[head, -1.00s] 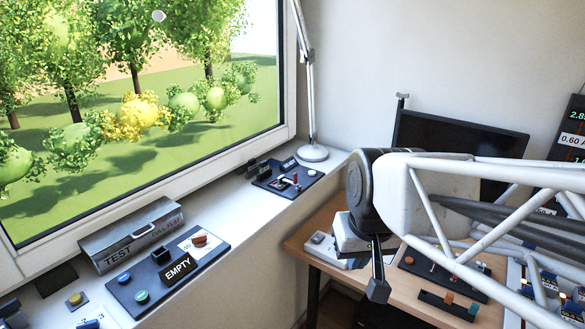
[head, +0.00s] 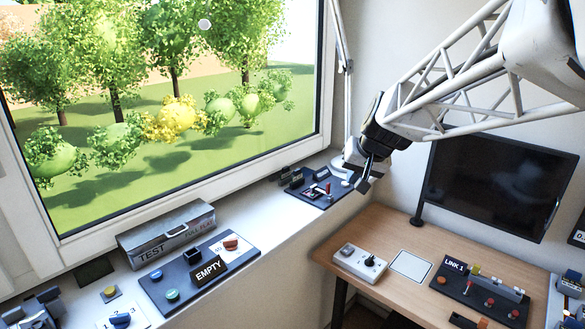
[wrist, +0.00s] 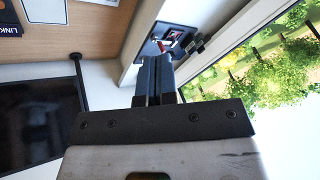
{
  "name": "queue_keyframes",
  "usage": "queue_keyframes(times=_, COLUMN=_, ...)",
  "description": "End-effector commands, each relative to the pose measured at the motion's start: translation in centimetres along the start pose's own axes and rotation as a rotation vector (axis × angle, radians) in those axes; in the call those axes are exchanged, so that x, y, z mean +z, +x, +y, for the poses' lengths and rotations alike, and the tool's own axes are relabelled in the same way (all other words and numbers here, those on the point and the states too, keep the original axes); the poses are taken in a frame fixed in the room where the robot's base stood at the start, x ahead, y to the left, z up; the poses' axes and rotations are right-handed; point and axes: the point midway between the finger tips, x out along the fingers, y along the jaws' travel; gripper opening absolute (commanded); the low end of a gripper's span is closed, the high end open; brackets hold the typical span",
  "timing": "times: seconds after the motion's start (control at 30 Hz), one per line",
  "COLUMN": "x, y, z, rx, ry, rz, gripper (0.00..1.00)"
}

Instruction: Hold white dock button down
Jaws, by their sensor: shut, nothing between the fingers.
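A dark panel (head: 322,203) lies on the far end of the window sill. It carries a red-tipped lever (head: 327,188) and a small white round spot (head: 346,183) at its right end that looks like a button. Its label is too small to read. My gripper (head: 366,182) is shut and empty, pointing down just right of the panel's right end and apparently above it; contact does not show. In the wrist view, the shut fingers (wrist: 153,80) point toward the panel (wrist: 158,48) and its red lever (wrist: 166,45); the white button cannot be made out there.
The window (head: 170,100) rises behind the sill, and a lamp foot (head: 349,163) stands close to my gripper. A monitor (head: 490,187) and desk (head: 400,235) with several control boxes are right. The nearer sill holds the EMPTY panel (head: 190,293) and TEST box (head: 160,243).

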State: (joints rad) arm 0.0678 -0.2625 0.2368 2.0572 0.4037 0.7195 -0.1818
Motion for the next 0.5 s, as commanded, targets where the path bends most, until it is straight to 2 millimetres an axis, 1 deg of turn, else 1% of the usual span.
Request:
queue_keyframes(times=0.03, x=-1.4, y=0.8, z=0.1, rx=-0.007, ry=0.008, rz=0.007, gripper=0.00)
queue_keyframes(times=0.1, x=-3.1, y=1.6, z=0.1, rx=-0.018, ry=0.018, rz=0.020, gripper=0.00)
queue_keyframes(times=0.37, x=-9.4, y=4.9, z=0.6, rx=-0.055, ry=0.062, rz=0.072, gripper=0.00)
queue_keyframes(times=0.5, x=-12.6, y=6.9, z=1.1, rx=-0.072, ry=0.086, rz=0.100, gripper=0.00)
